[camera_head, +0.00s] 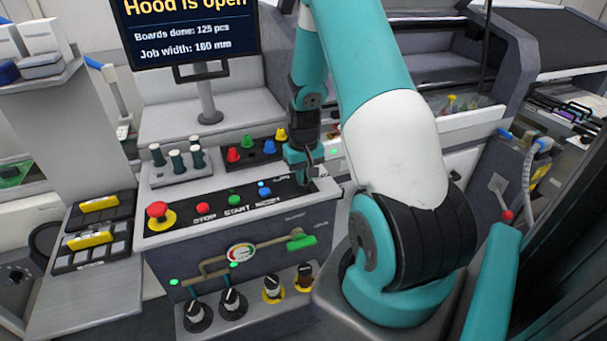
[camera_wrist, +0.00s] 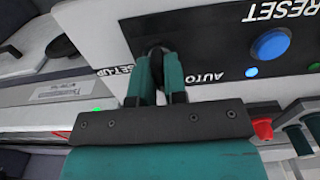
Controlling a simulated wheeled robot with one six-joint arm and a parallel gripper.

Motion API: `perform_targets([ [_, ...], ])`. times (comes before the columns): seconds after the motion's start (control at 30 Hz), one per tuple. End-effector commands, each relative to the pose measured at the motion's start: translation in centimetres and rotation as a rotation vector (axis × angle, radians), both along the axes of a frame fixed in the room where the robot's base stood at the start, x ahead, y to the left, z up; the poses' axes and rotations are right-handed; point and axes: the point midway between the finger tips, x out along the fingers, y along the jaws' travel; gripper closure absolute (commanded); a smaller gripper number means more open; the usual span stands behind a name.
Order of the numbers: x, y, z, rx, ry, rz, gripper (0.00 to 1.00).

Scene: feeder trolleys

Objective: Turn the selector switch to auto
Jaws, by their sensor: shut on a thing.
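My gripper (camera_head: 308,178) reaches down to the right end of the black control panel (camera_head: 182,221). In the wrist view, the two teal fingers of my gripper (camera_wrist: 158,74) are shut on the dark knob of the selector switch (camera_wrist: 156,52). The label SET-UP is on the knob's left and AUTO on its right in that view. The fingers cover most of the knob, so I cannot tell which label it points to. In the head view the knob is largely hidden by my gripper.
The blue RESET button (camera_wrist: 270,44) is beside the switch, with a lit lamp near it. A red emergency stop (camera_head: 157,210) is at the panel's left end. Coloured pieces in a black rack (camera_head: 262,153) stand behind the panel. A screen (camera_head: 187,30) reads "Hood is open".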

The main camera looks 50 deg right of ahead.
Motion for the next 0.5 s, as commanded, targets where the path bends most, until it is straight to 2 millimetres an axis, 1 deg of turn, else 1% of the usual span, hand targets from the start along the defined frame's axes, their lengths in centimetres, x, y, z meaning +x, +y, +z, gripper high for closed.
perform_targets([
  [0.03, 0.03, -0.02, 0.08, -0.001, -0.001, 0.002, 0.85],
  [0.13, 0.03, -0.02, 0.07, -0.001, -0.001, 0.002, 0.62],
  [0.4, 0.03, -0.02, 0.08, -0.001, -0.001, 0.000, 0.62],
  [0.5, 0.09, -0.06, 0.60, -0.002, -0.003, 0.000, 0.62],
])
